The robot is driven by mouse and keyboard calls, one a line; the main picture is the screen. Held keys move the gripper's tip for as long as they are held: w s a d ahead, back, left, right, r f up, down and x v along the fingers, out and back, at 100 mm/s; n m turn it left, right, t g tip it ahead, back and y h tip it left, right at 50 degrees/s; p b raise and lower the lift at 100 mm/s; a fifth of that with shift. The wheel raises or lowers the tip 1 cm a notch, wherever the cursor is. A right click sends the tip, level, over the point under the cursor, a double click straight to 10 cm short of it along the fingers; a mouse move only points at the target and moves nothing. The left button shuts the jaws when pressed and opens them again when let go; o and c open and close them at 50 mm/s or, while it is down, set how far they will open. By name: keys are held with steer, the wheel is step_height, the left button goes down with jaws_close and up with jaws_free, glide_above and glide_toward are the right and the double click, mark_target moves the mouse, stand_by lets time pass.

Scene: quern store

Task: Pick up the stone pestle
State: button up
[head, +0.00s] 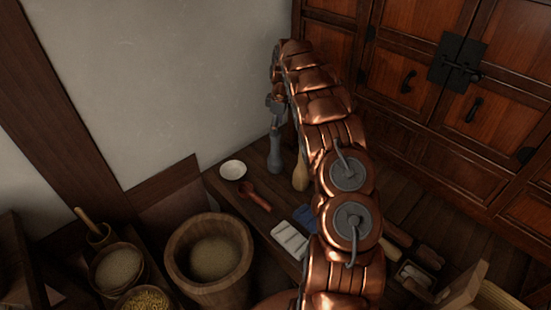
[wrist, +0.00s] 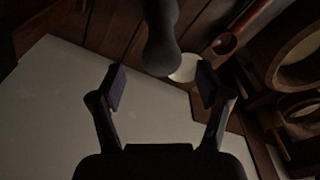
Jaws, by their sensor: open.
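The stone pestle (head: 275,155) is a grey, club-shaped piece standing upright on the dark wooden surface, close to the wall. In the wrist view the grey pestle (wrist: 162,40) comes in from the top edge, and its rounded end lies close to the gap between my fingertips. My gripper (head: 277,105) is at the pestle's upper end in the head view, and my arm hides part of the area to its right. In the wrist view my gripper (wrist: 161,83) is open, with one finger on each side and nothing clasped. I cannot tell whether a finger touches the pestle.
A white dish (head: 233,170) and a reddish wooden spoon (head: 255,196) lie left of the pestle. A pale yellowish piece (head: 300,178) stands just right of it. A wooden bucket (head: 238,284) of grain stands in front. A wooden cabinet (head: 420,85) rises behind right.

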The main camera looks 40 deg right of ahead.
step_height(320, 180, down, 4)
steer(key=shift+a+r, duration=0.15)
jaws_close()
stand_by(0.7)
